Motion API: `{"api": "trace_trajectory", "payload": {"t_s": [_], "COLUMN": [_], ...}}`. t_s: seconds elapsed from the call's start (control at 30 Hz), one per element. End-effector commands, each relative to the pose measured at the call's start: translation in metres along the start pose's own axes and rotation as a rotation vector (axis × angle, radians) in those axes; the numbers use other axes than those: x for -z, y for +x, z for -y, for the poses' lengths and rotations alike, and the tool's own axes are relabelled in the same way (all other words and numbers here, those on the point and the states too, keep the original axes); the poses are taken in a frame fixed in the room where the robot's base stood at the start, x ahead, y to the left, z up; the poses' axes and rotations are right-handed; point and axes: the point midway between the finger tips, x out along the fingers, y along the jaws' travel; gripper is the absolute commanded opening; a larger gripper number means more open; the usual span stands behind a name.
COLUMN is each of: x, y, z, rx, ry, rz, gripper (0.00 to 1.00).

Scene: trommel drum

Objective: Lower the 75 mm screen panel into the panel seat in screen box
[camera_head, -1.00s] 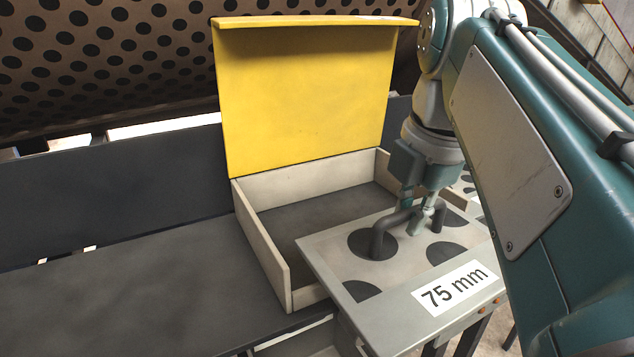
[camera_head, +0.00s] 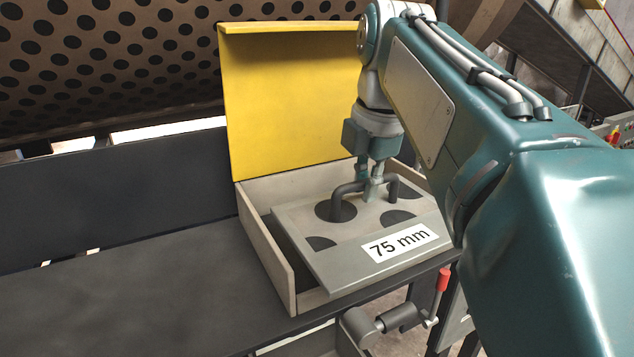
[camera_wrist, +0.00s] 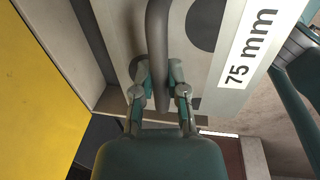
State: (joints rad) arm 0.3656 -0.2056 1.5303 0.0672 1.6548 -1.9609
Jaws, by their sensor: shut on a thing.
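The 75 mm screen panel (camera_head: 345,264) is a grey plate with dark round holes, a white "75 mm" label and a bent handle (camera_head: 347,187). My gripper (camera_head: 371,196) is shut on the handle; the wrist view shows the fingers (camera_wrist: 158,88) on both sides of the bar. The panel is over the screen box (camera_head: 263,245), a pale open-fronted frame with a raised yellow lid (camera_head: 290,95). The panel is slightly tilted and its left edge lies just inside the left wall. The panel seat is mostly hidden under the panel; I cannot tell whether they touch.
A dark flat deck (camera_head: 140,290) lies left of the box, with free room on it. A perforated drum (camera_head: 110,60) stands behind. A red-handled lever clamp (camera_head: 441,280) is below the box's front right. The yellow lid stands close behind my gripper.

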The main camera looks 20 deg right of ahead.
Motion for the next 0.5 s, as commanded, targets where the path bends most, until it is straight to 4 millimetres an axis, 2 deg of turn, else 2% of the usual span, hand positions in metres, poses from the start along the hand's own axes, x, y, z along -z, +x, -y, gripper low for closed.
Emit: {"api": "trace_trajectory", "payload": {"t_s": [0.5], "x": [0.000], "y": [0.008], "z": [-0.050], "rx": [-0.001], "ry": [0.000], "rz": [0.000], "gripper": [0.00]}}
